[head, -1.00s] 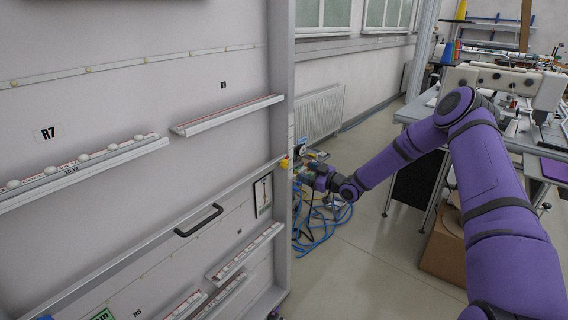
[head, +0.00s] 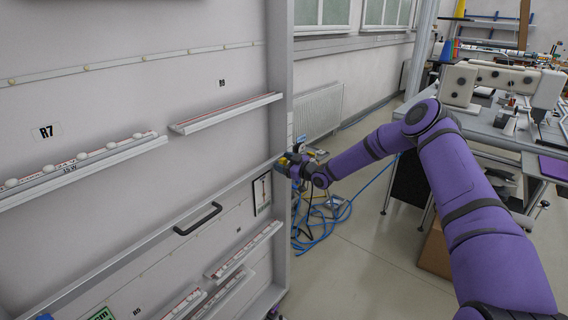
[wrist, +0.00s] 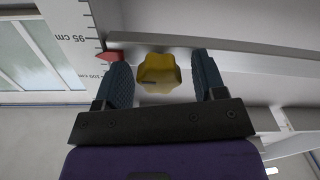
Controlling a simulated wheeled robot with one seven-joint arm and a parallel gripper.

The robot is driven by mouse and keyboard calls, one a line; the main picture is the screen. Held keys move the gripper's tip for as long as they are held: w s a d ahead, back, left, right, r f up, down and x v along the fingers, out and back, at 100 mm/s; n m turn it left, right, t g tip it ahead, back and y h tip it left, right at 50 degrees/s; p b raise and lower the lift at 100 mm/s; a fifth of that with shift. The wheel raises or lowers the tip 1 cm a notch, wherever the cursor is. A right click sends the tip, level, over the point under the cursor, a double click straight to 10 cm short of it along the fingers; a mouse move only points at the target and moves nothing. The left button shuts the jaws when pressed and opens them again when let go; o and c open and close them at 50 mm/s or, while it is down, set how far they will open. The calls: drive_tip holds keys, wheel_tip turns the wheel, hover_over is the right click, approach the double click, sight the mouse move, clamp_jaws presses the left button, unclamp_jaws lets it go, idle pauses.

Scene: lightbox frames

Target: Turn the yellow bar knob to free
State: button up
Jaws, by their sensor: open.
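The yellow knob (wrist: 158,72) shows in the wrist view on the pale frame, with a lobed outline and a dark mark near its lower edge. My gripper (wrist: 160,62) is open, with one dark finger on each side of the knob. Gaps show between the knob and both fingers. In the head view the knob (head: 283,161) is a small yellow patch at the panel's right post, partly hidden by my gripper (head: 287,166). I cannot read any "free" marking.
A red pointer (wrist: 110,57) lies just left of the knob, close to the left finger, beside a printed centimetre scale (wrist: 83,45). A black handle (head: 198,219) and ledges project from the panel. Blue cables (head: 325,225) lie on the floor behind my gripper.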

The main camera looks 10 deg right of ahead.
drive_tip(key=c, duration=0.9)
drive_tip(key=shift+n, duration=0.3)
drive_tip(key=n, duration=0.3)
drive_tip(key=shift+a, duration=0.15)
drive_tip(key=n, duration=0.5)
drive_tip(key=shift+s+n, duration=0.1)
drive_tip(key=shift+n, duration=0.3)
drive_tip(key=n, duration=0.4)
drive_tip(key=shift+f, duration=0.1)
drive_tip(key=shift+n, duration=2.3)
